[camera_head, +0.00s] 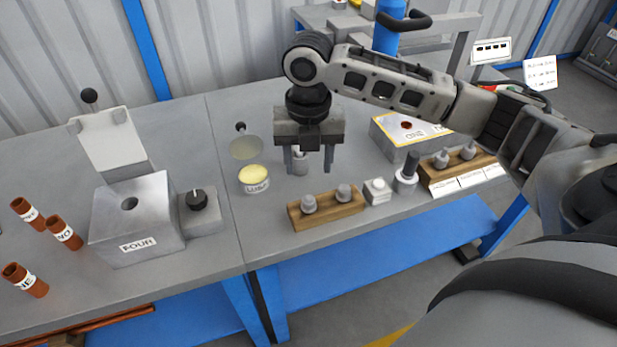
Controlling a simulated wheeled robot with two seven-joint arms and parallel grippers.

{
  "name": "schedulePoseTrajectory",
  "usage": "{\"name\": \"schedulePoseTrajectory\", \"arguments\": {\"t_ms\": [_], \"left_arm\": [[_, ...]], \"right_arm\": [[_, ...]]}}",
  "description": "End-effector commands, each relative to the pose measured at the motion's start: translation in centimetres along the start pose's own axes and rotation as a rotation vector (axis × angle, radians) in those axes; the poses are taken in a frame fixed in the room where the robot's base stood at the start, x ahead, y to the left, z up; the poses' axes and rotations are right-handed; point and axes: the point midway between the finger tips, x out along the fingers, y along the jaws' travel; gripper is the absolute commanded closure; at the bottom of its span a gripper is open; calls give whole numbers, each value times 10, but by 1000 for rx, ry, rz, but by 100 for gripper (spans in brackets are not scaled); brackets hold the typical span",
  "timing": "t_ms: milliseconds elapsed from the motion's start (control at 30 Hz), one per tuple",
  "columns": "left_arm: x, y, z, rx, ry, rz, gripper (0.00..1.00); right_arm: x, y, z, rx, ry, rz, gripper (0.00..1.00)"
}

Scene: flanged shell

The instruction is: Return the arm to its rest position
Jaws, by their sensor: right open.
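My right arm (400,85) reaches in from the right across the workbench. Its gripper (309,165) points down over the middle of the bench with its two fingers apart. A small grey cylindrical part (299,163) shows between the fingers, nearer the left one. I cannot tell whether it stands on the bench behind them, but the jaws are not closed on it. My left gripper is not in view.
A grey box marked FOUR (137,220) and brown labelled tubes (64,232) stand left. Another wooden pegged block (459,169) lies right, below my arm.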

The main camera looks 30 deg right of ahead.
Motion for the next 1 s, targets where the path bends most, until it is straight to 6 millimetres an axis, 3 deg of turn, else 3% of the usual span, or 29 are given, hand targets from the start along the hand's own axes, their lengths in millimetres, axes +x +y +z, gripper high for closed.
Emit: {"name": "schedulePoseTrajectory", "arguments": {"t_ms": [200, 767, 867, 1000], "left_arm": [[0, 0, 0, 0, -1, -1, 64], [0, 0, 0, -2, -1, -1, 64], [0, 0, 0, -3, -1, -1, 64], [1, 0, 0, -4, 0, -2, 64]], "right_arm": [[-20, 0, 0, 2, -1, 1, 48], [-20, 0, 0, 2, 1, 1, 48], [-12, 6, -8, 25, 2, 10, 48], [21, 29, -40, 166, 4, 64, 48]]}}
